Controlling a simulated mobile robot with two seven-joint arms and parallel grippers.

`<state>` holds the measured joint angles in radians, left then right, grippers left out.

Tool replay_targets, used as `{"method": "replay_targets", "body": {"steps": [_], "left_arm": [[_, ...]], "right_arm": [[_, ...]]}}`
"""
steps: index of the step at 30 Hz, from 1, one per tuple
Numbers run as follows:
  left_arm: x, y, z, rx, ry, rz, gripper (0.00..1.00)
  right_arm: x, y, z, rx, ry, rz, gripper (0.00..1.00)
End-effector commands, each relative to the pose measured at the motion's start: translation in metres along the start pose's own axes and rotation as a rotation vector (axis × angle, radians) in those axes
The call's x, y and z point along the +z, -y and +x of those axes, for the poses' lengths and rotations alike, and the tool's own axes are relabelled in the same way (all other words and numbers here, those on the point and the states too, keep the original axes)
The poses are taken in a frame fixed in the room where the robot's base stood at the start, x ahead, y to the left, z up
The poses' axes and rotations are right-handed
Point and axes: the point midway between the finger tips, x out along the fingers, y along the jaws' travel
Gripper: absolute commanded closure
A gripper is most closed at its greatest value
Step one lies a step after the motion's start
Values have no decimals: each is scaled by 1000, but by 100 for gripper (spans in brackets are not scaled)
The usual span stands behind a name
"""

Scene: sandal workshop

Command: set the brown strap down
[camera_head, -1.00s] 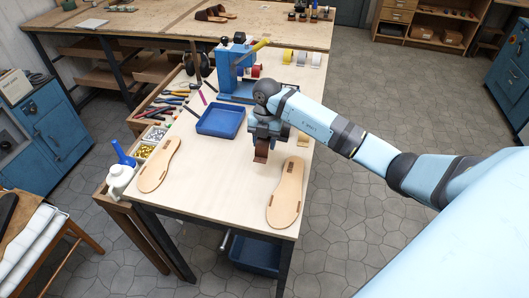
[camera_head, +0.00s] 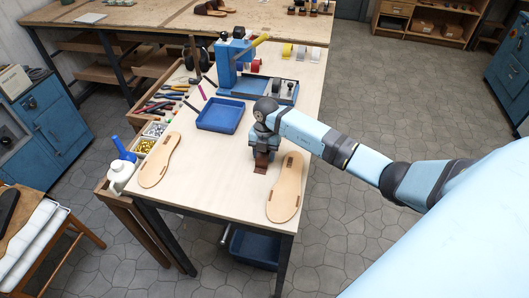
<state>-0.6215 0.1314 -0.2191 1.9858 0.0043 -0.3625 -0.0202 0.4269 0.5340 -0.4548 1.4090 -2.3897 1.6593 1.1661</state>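My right gripper (camera_head: 263,152) reaches in from the right and points down over the workbench (camera_head: 215,180). It is shut on the brown strap (camera_head: 261,164), whose lower part shows below the fingers. The strap hangs at or very near the bench top, just left of the right sandal sole (camera_head: 285,192); I cannot tell whether it touches the wood. The upper part of the strap is hidden by the gripper. A second tan sole (camera_head: 159,161) lies at the left of the bench. My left gripper is not in view.
An open blue tray (camera_head: 221,115) lies behind and left of the gripper. A blue press (camera_head: 232,62) stands farther back. The bench between the soles is clear.

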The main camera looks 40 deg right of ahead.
Motion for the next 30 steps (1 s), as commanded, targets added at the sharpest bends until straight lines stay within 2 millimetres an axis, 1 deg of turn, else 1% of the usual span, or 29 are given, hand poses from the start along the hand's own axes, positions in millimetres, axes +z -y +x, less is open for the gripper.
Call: {"method": "replay_targets", "body": {"steps": [1,2,3,10,12,14,17,24,27,30], "left_arm": [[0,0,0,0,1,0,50],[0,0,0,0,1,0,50],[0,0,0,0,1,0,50],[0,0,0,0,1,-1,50],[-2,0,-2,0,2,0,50],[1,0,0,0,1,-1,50],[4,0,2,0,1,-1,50],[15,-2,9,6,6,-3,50],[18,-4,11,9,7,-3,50],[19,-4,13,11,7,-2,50]], "right_arm": [[0,0,0,0,0,0,42],[0,0,0,0,0,0,35],[0,0,-1,0,0,0,33],[0,0,-1,1,0,0,33],[-1,0,-5,1,0,0,33],[1,0,-8,1,1,0,33],[1,-1,-23,3,3,-2,33],[1,-1,-75,4,4,-2,33],[1,0,-94,3,3,0,33],[1,0,-108,2,2,0,33]]}}
